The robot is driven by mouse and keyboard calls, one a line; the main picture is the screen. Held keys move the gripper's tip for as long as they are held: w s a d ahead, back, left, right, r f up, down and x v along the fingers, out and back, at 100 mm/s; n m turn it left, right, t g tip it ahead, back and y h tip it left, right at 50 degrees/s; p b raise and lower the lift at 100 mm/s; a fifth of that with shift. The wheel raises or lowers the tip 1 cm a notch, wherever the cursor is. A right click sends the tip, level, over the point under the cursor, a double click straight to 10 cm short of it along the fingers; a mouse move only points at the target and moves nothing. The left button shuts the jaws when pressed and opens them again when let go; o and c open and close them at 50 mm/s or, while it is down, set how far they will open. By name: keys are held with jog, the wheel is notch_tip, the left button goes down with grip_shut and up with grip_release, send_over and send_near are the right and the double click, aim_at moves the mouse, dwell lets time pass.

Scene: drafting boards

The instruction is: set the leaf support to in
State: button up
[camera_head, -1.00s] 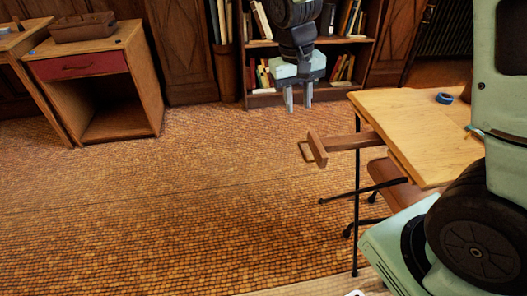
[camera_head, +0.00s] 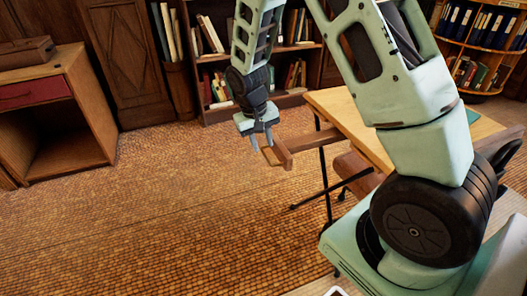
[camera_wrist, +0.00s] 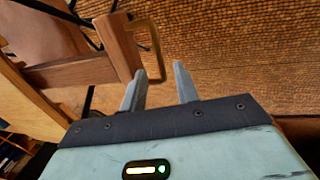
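The leaf support (camera_head: 307,143) is a brown wooden bar sticking out from the left side of the drafting table (camera_head: 345,112). It ends in a crosspiece with a thin brass loop handle. It also shows in the wrist view (camera_wrist: 75,71), with the crosspiece and handle (camera_wrist: 155,45) just beyond my fingertips. My gripper (camera_head: 262,146) points down at the support's outer end. In the wrist view my gripper (camera_wrist: 159,68) has its two fingers apart with nothing held. The handle's near end shows close to the left fingertip; I cannot tell whether they touch.
Thin black metal legs (camera_head: 327,185) and a brown seat (camera_head: 355,172) are under the table. A wooden cabinet with a red drawer (camera_head: 35,92) stands at left, and bookshelves line the back. The tiled floor (camera_head: 170,220) left of the table is clear.

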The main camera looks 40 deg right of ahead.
aim_at(326, 132)
jog(key=shift+s+d+f, duration=0.1)
jog(key=shift+d+f, duration=0.05)
jog(key=shift+f, duration=0.65)
jog(key=shift+d+f, duration=0.1)
jog(key=shift+f, duration=0.7)
grip_shut()
jog(key=s+d+p, duration=0.1)
jog(key=s+d, duration=0.1)
jog(key=d, duration=0.5)
jog(key=s+d+p, duration=0.1)
jog(key=s+d, duration=0.1)
jog(key=d, duration=0.5)
jog(key=s+d+p, duration=0.2)
jog(key=d, duration=0.4)
jog(key=shift+d, duration=0.4)
grip_release()
jog(key=shift+d, duration=0.1)
